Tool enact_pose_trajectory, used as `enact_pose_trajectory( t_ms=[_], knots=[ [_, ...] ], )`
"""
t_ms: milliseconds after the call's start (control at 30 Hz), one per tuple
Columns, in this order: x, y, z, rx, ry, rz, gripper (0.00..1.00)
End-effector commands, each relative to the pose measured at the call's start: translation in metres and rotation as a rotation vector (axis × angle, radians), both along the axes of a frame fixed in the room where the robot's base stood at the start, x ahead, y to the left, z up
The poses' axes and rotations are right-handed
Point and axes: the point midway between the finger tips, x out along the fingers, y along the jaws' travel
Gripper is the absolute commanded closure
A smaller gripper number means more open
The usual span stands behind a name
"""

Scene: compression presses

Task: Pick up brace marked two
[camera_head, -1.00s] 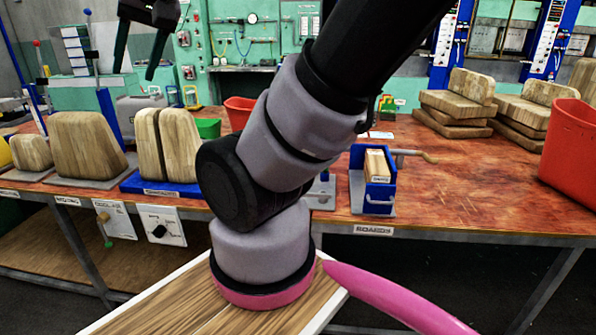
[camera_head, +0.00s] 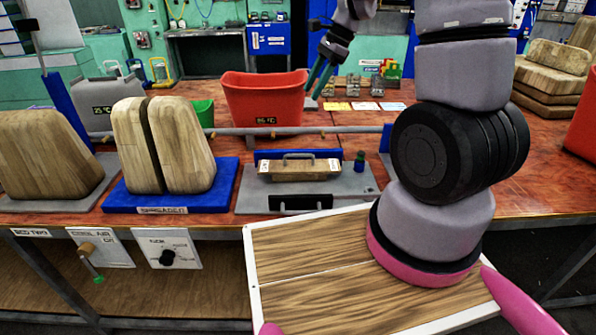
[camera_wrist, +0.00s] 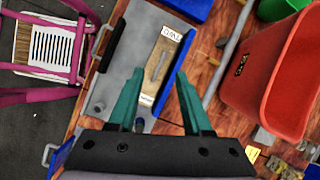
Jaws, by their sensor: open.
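The brace (camera_head: 293,170) is a wooden bar with a grey handle on top and white labels at its ends. It lies on a grey plate (camera_head: 240,197) in front of a low blue wall. In the wrist view the brace (camera_wrist: 158,69) has an end label that seems to read TWO. My gripper (camera_head: 317,85) has teal fingers and hangs above the bench, up and to the right of the brace in the head view. In the wrist view my gripper (camera_wrist: 160,76) is open and empty, its fingertips appearing either side of the brace's lower part, without visible contact.
A red bin (camera_head: 264,100) stands behind the brace, near my gripper. Two wooden blocks on a blue base (camera_head: 226,180) stand left. Small pieces and coloured cards (camera_head: 338,106) lie behind right.

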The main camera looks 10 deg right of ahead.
Motion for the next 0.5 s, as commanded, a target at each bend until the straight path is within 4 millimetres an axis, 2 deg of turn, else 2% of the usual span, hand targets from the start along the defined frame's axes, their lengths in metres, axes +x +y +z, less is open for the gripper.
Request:
enact_pose_trajectory(
  t_ms=[33,200,300,500],
  knots=[
    [0.007,-0.001,-0.026,-0.001,0.062,-0.050,0.50],
    [0.022,-0.005,-0.089,-0.014,0.207,-0.212,0.50],
    [0.026,-0.008,-0.114,-0.026,0.259,-0.273,0.50],
    [0.027,-0.007,-0.140,-0.036,0.300,-0.322,0.50]
  ],
)
